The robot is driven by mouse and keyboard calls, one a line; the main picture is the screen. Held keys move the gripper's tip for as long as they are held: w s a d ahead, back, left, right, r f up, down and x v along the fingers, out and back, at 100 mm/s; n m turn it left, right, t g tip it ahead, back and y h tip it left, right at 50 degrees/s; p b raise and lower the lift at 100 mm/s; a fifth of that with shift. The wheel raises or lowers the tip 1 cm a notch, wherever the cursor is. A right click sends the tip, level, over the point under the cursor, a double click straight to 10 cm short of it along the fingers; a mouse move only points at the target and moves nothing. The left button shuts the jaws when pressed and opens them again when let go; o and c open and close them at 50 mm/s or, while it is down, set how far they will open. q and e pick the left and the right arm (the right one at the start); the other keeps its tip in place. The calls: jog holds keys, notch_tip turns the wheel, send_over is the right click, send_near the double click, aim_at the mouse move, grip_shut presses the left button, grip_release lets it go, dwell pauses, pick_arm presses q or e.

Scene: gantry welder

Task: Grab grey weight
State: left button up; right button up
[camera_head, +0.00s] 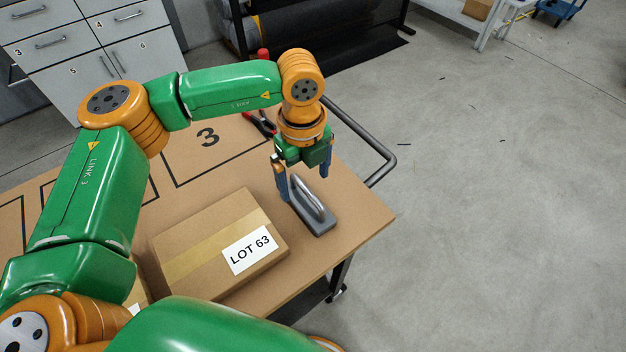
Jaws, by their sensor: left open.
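The grey weight (316,221) is a dark grey block with a lighter looped handle on top. It stands on the brown cart top near its right edge. My left gripper (304,186) points down over the weight, its blue fingers open and apart. One finger is to the left of the handle and the other is at its far right side. I cannot tell whether they touch the handle. My right gripper is not in view.
A cardboard box (213,245) labelled LOT 63 sits left of the weight. Red-handled pliers (262,124) lie behind. The cart's push handle (372,145) curves out at the right. Grey drawer cabinets (100,50) stand at the back left. The floor at right is mostly clear.

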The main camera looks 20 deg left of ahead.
aim_at(307, 202)
pick_arm(q)
jog(key=shift+f+p, duration=0.3)
jog(key=f+p, duration=0.1)
jog(key=f, duration=0.1)
jog(key=f+p, duration=0.1)
jog(key=f, duration=0.2)
jog(key=shift+s+d+f+p, duration=0.2)
jog(key=shift+f+p, duration=0.1)
jog(key=shift+w+f, duration=0.1)
jog(key=shift+f, duration=0.25)
grip_shut()
jog(key=shift+r, duration=0.1)
